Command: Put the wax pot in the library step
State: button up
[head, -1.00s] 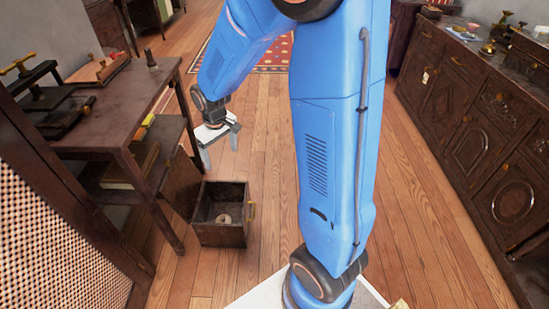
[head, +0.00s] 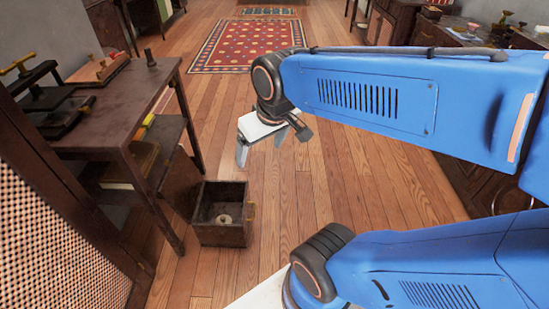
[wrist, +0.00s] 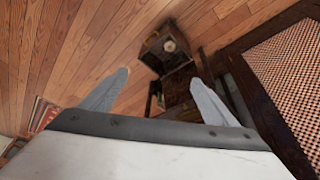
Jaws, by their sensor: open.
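The dark wooden open box that looks like the library step (head: 222,237) stands on the floor right of the workbench. A small round pale thing, which may be the wax pot (head: 224,219), lies at the bottom inside it. The box (wrist: 152,55) and the round thing (wrist: 170,46) also show in the wrist view, beyond the fingertips. My gripper (head: 262,147) is open and empty, in the air above the floor, up and right of the box in the head view. Its two fingers (wrist: 160,78) are spread with nothing between them.
A dark workbench (head: 125,110) with presses and tools on top and books on a lower shelf stands at the left. A woven panel (head: 55,240) is at the front left. A red rug (head: 245,45) lies behind. Open floor (head: 350,185) lies around my gripper.

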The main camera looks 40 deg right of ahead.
jog(key=shift+t, duration=0.4)
jog(key=s, duration=0.3)
jog(key=s+r, duration=0.1)
jog(key=s, duration=0.1)
jog(key=shift+s+d, duration=0.15)
jog(key=shift+s, duration=0.2)
